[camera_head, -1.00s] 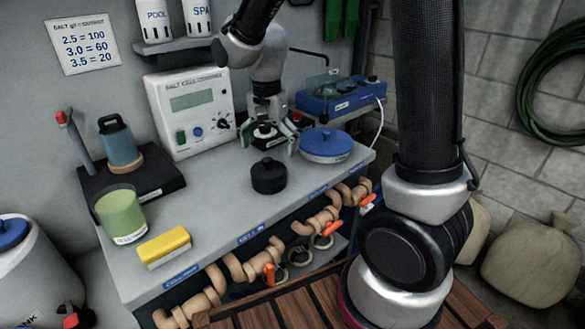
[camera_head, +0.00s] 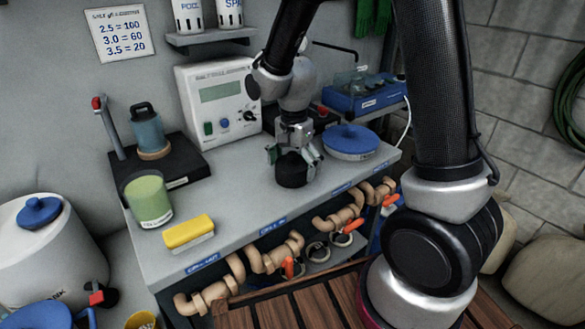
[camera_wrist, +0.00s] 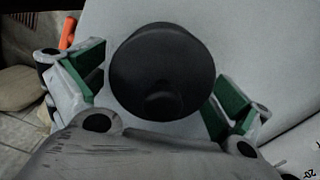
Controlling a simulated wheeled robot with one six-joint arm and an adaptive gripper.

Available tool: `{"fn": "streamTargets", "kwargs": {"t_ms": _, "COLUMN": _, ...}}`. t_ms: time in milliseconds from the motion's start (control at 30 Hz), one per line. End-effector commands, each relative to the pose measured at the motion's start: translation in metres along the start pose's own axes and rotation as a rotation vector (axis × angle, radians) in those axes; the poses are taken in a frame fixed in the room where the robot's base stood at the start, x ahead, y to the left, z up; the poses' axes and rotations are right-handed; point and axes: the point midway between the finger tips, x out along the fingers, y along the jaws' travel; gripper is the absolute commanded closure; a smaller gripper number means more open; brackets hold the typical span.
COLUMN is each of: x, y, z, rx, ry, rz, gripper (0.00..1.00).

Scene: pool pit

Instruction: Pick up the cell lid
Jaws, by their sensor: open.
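The cell lid appears to be the black round piece with a knob (camera_head: 292,170), standing on the grey bench top. In the wrist view the black lid (camera_wrist: 160,75) sits between the green-padded fingers, with bench surface showing around it. My gripper (camera_head: 294,156) is open, directly over and around the lid from above. A gap shows between the lid and the right finger; contact at the left finger is hard to judge. The gripper partly hides the lid's top in the head view.
A white control box (camera_head: 220,100) stands behind. A blue-lidded dish (camera_head: 350,142) is right of the gripper. A yellow sponge (camera_head: 188,232), green jar (camera_head: 148,200) and dark stand with a blue-grey cup (camera_head: 148,132) are left. Bench between sponge and lid is clear.

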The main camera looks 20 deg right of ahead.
Motion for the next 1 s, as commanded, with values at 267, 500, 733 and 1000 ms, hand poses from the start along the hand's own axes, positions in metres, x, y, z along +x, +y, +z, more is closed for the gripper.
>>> {"fn": "streamTargets", "kwargs": {"t_ms": 267, "x": 0.0, "y": 0.0, "z": 0.0, "rx": 0.0, "ry": 0.0, "rz": -0.001, "gripper": 0.38}}
{"fn": "streamTargets", "kwargs": {"t_ms": 500, "x": -0.001, "y": 0.0, "z": 0.0, "rx": 0.0, "ry": 0.0, "rz": 0.0, "gripper": 0.44}}
{"fn": "streamTargets", "kwargs": {"t_ms": 733, "x": -0.012, "y": -0.001, "z": 0.0, "rx": 0.0, "ry": 0.001, "rz": -0.004, "gripper": 0.44}}
{"fn": "streamTargets", "kwargs": {"t_ms": 1000, "x": -0.068, "y": -0.001, "z": 0.0, "rx": 0.0, "ry": 0.002, "rz": -0.006, "gripper": 0.44}}
